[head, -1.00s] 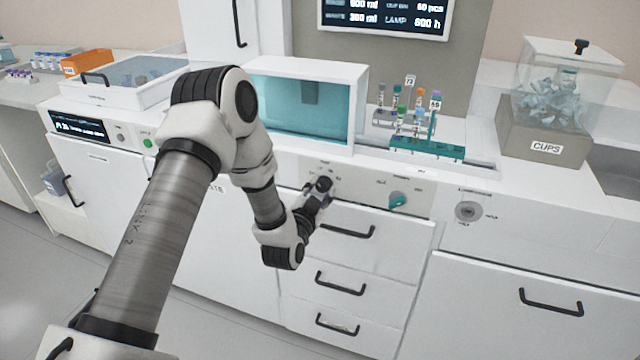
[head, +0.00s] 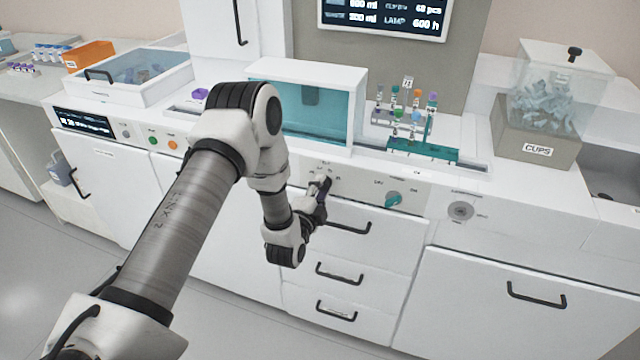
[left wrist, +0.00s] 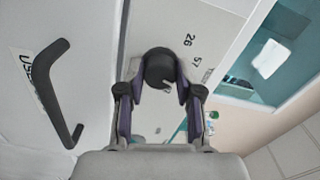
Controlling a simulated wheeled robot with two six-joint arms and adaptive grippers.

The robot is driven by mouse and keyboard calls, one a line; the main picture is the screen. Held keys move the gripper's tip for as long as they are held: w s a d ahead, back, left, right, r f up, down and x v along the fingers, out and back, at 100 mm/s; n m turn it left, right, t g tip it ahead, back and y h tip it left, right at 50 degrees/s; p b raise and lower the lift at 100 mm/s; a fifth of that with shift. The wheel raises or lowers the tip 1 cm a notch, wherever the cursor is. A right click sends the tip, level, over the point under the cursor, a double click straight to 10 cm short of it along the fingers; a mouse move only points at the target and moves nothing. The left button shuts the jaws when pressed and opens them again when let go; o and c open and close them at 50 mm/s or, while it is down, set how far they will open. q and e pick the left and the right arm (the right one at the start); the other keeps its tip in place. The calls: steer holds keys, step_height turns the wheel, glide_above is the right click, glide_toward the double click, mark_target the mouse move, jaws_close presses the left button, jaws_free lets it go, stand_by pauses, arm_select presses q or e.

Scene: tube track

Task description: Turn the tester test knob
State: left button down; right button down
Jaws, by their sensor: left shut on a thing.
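The test knob (left wrist: 160,66) is a dark round knob on the tester's white front panel. In the left wrist view it sits between the two fingers of my left gripper (left wrist: 158,88), which is shut on it. Printed numbers, 26 and 57, show on the panel beside the knob. In the head view my left gripper (head: 321,186) is at the panel, above the top drawer, and hides most of the knob. My right gripper is not in view.
A teal knob (head: 394,200) is right of my left gripper on the same panel. Drawer handles (head: 347,227) stick out below. A tube rack (head: 423,150) and a teal-lined chamber (head: 353,110) are above. A clear cups box (head: 545,100) stands at right.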

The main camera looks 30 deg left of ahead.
arm_select(q)
steer(key=shift+w+r+m, duration=0.2)
steer(key=shift+r+m, duration=0.1)
steer(key=shift+r, duration=0.05)
steer(key=c, duration=0.8)
jaws_free()
steer(key=shift+o, duration=0.2)
steer(key=shift+f, duration=0.3)
steer(key=v, duration=1.2)
steer(key=shift+f, duration=0.1)
